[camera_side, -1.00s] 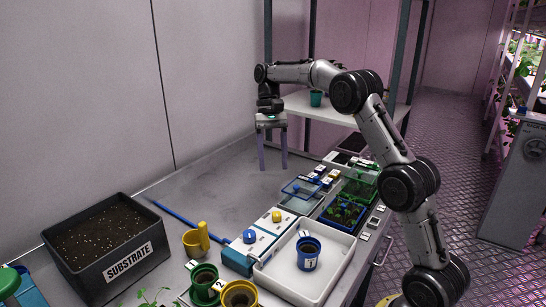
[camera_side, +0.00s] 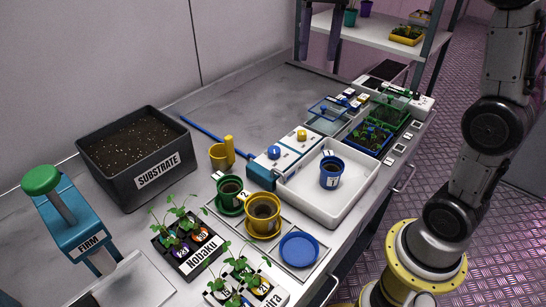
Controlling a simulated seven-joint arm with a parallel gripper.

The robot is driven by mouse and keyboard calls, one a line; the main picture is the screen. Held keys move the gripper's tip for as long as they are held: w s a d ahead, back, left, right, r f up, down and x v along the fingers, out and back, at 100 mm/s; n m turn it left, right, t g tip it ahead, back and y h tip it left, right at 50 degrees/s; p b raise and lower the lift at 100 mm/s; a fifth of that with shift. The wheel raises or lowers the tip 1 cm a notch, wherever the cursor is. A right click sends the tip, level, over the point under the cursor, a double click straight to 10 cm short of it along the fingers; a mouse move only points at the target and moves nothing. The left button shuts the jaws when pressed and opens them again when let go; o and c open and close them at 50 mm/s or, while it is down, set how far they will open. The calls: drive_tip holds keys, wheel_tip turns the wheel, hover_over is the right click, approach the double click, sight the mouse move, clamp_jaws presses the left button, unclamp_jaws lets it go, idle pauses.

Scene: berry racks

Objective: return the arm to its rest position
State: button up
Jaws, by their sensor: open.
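Only the two purple-grey fingers of my gripper (camera_side: 319,52) show, at the top edge of the side view; the rest of it is cut off. The fingers stand apart with nothing between them. They hang over the far end of the grey bench (camera_side: 262,101), in front of the shelf. How high they are above the bench I cannot tell. My arm's lower links rise at the right, beside the bench, and leave the picture at the top.
A white tray (camera_side: 343,207) holds a blue pot (camera_side: 331,173). A substrate bin (camera_side: 142,160), yellow cup (camera_side: 221,155), firming press (camera_side: 77,235) and seedling racks (camera_side: 186,245) crowd the near bench. A shelf (camera_side: 385,36) with pots stands behind. The bench's far left is clear.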

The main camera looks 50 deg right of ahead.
drive_tip(key=s+a+f+n+t+h, duration=0.1)
drive_tip(key=s+a+n+t, duration=0.1)
drive_tip(key=s, duration=0.5)
drive_tip(key=s+a+f+n+t, duration=0.1)
drive_tip(key=s+a+t, duration=0.1)
drive_tip(key=s, duration=0.5)
drive_tip(key=s+f+n+t, duration=0.2)
drive_tip(key=s+f+n, duration=0.1)
drive_tip(key=f, duration=0.6)
drive_tip(key=shift+s+f+n+h, duration=0.35)
drive_tip(key=shift+s+n+h, duration=0.05)
drive_tip(key=shift+s, duration=0.05)
